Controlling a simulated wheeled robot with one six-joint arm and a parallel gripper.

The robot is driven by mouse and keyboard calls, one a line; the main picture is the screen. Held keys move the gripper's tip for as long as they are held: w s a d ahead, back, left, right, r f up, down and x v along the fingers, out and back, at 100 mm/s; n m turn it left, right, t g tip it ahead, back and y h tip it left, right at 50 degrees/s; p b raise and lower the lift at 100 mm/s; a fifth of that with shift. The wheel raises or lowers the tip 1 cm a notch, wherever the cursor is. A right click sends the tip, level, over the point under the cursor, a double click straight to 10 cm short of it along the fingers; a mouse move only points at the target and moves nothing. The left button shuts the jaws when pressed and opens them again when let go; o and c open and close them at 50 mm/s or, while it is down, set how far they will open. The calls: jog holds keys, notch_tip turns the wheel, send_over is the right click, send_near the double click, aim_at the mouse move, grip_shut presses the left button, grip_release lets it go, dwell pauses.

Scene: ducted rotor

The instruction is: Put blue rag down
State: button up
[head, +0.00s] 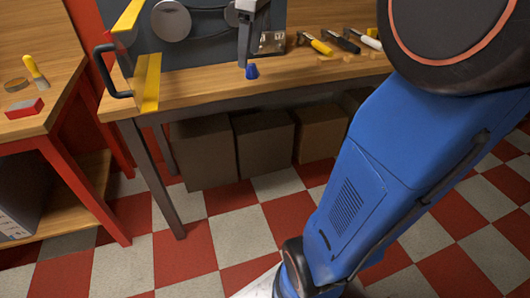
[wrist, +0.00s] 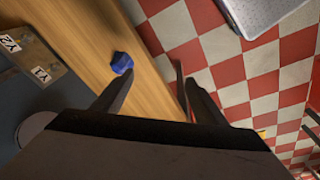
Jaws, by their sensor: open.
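The blue rag (head: 251,72) is a small crumpled lump on the wooden workbench (head: 200,92), near its front edge. In the wrist view, the rag (wrist: 122,62) lies on the wood just beyond the tip of the left finger, outside the gap between the fingers. My gripper (head: 244,62) is above the bench beside the rag. In the wrist view, my gripper (wrist: 157,82) has its fingers spread with nothing between them. I cannot tell whether a finger touches the rag.
A yellow-edged frame with a black handle (head: 110,72) stands at the bench's left end. Yellow- and dark-handled tools (head: 318,44) lie to the right. Boxes (head: 203,153) stand under the bench. A red-legged table (head: 45,110) is at left.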

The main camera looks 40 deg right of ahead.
jog(key=s+a+f+m+t, duration=0.1)
jog(key=s+a+f+m, duration=0.2)
jog(key=s+f, duration=0.6)
jog(key=s+a+f+m+t, duration=0.2)
jog(key=s+a+f+m, duration=0.2)
jog(key=s+a+f, duration=0.3)
jog(key=s+f, duration=0.3)
jog(key=s, duration=0.2)
jog(key=shift+s+h, duration=0.3)
jog(key=shift+s, duration=0.1)
jog(key=shift+o, duration=0.4)
jog(key=shift+a, duration=0.1)
notch_tip(320, 180, up, 25)
jog(key=m+g+h, duration=0.5)
jog(key=m, duration=1.4)
send_over(249, 67)
jog(key=w+a, duration=0.1)
jog(key=a, duration=0.5)
jog(key=shift+y, duration=0.3)
jog(key=x, duration=1.7)
jog(key=shift+w+d+r, duration=0.1)
jog(key=shift+w, duration=0.05)
jog(key=shift+c, duration=0.6)
